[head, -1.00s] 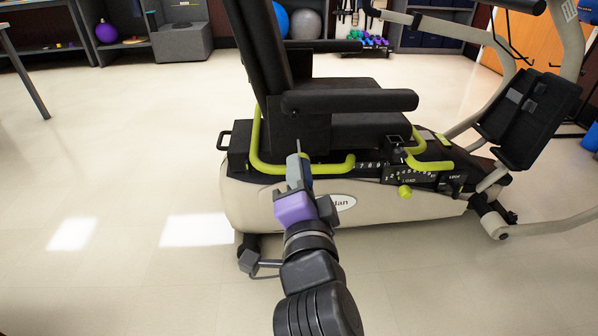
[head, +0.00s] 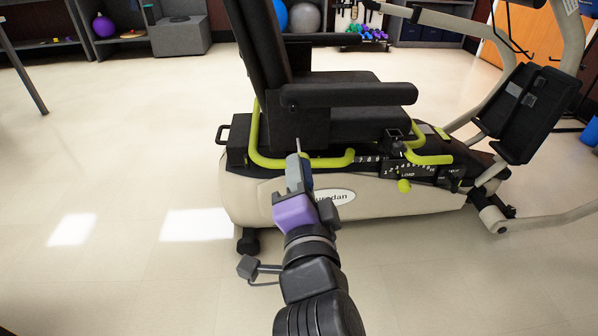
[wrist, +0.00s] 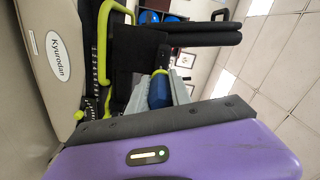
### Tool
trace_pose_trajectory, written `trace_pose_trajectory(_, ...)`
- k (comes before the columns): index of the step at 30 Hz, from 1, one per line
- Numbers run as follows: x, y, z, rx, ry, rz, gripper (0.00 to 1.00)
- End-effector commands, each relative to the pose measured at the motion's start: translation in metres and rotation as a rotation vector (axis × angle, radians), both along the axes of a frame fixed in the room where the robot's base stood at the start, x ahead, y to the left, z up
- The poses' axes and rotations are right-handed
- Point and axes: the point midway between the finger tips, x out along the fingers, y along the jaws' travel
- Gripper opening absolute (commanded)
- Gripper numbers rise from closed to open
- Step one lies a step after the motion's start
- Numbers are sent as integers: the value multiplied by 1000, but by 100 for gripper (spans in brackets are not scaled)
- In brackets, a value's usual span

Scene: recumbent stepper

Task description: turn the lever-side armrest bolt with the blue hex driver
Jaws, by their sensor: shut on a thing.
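My gripper (head: 299,174) is shut on the blue hex driver (head: 307,172), low beside the near side of the seat. The driver's thin shaft (head: 298,146) points up, its tip below and apart from the near black armrest (head: 350,95). A small round mark, perhaps the bolt (head: 294,105), shows at the armrest's rear end. The yellow-green lever (head: 330,161) runs just behind the gripper. In the wrist view the blue handle (wrist: 159,91) sits between the grey fingers (wrist: 181,90); the shaft's tip is not clear there.
The stepper's pale body (head: 370,203) and load panel (head: 408,170) lie to the right of my gripper. The seat back (head: 258,50) rises above, to the left. The floor (head: 120,160) to the left is clear. A black footrest (head: 525,112) stands at the right.

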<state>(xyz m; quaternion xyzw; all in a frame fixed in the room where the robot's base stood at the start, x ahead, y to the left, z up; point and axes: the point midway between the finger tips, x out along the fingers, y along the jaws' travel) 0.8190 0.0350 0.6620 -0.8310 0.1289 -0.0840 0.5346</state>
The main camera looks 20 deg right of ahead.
Motion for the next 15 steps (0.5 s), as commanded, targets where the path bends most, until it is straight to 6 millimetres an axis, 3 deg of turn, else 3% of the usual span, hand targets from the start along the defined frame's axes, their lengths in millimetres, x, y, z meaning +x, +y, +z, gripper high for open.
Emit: trace_pose_trajectory(15, -9, 3, 0, 1, -1, 1, 0)
